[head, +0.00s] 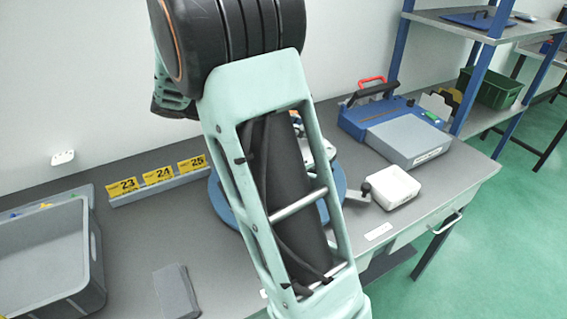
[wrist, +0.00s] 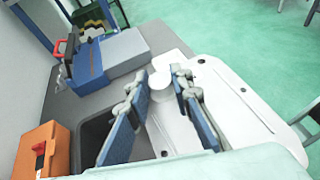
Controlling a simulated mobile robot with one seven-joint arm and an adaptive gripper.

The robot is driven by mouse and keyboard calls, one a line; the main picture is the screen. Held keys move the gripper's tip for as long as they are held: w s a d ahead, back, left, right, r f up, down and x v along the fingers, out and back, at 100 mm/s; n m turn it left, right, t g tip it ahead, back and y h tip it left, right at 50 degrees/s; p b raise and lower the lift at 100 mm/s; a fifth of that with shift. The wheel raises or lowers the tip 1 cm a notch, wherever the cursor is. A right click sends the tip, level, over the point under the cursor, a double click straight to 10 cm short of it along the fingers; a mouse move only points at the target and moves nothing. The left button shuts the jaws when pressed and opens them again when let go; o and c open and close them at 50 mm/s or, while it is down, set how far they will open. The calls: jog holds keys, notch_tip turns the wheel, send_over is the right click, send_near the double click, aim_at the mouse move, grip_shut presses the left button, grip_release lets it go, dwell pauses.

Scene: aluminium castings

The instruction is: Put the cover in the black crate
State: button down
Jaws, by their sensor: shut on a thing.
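My gripper (wrist: 160,74) shows in the wrist view, its two blue-padded fingers closed on a small pale, rounded piece, which I take to be the cover (wrist: 160,86). Its lower side merges with the white surface behind it, so its full shape is unclear. A dark open box, which looks like the black crate (wrist: 92,140), lies below and to the left, partly hidden by the left finger. The cover is to the right of this box in the picture. In the head view my arm hides the gripper, and neither cover nor black crate can be made out.
An orange box (wrist: 42,150) stands beside the dark crate. A green crate (head: 492,88) sits on the shelf behind.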

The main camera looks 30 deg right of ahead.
jog(key=w+d+f+p, duration=0.1)
jog(key=w+d+f, duration=0.3)
jog(key=w+f, duration=0.8)
jog(key=shift+w+f, duration=0.35)
jog(key=shift+w, duration=0.05)
jog(key=shift+d, duration=0.1)
jog(key=shift+f, duration=0.65)
jog(key=c, duration=2.2)
grip_release()
jog(key=o, duration=0.5)
